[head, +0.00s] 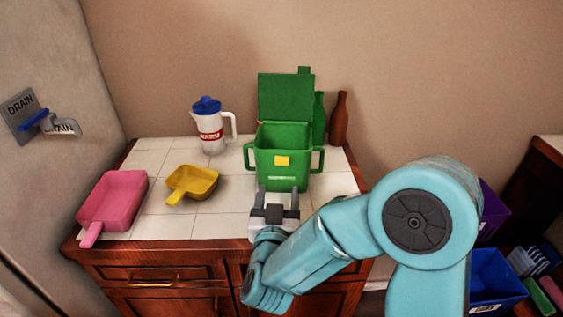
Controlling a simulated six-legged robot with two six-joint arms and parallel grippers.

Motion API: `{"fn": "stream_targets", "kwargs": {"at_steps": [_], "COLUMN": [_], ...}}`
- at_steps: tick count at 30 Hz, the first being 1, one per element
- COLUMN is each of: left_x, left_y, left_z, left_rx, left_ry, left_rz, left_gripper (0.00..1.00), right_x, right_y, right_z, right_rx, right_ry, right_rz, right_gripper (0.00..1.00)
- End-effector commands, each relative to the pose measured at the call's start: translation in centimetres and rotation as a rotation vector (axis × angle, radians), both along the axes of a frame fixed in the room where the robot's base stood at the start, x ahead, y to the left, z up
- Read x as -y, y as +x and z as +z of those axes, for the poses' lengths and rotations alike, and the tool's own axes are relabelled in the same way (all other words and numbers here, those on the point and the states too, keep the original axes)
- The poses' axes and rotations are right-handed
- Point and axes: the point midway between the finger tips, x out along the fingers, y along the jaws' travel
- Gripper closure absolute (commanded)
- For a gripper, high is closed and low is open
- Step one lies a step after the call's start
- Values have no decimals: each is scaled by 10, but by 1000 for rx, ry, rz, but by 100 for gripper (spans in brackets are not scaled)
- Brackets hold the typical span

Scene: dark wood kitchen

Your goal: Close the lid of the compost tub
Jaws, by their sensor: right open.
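The green compost tub (283,172) stands upright on the white tiled counter, with a handle on each side and a yellow label on its front. Its green lid (286,97) is open and stands up at the tub's back edge, with a small tab on top. My right gripper (277,193) is in front of the tub, low and close to its front wall. Its two fingers are apart and nothing shows between them; I cannot tell whether they touch the tub. My left gripper is not in view.
A white pitcher (211,133) with a blue lid stands left of the tub. A yellow scoop (193,182) and a pink scoop (113,200) lie further left. Green (319,120) and brown (339,120) bottles stand behind the tub's right side. A blue bin (493,276) sits low at right.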

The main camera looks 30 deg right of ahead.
Motion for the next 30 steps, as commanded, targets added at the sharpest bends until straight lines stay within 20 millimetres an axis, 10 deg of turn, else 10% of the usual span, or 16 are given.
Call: {"fn": "stream_targets", "kwargs": {"at_steps": [12, 25, 30], "left_x": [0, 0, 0], "left_y": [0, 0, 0], "left_z": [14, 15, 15], "left_rx": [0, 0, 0], "left_ry": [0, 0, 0], "left_rz": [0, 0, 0], "left_gripper": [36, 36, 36], "right_x": [56, 65, 65], "right_y": [69, 81, 81], "right_z": [1, -1, 0], "right_rx": [0, 0, 0], "right_ry": [-1, -1, -1], "right_rz": [-2, 1, 1], "right_gripper": [36, 36, 85]}}
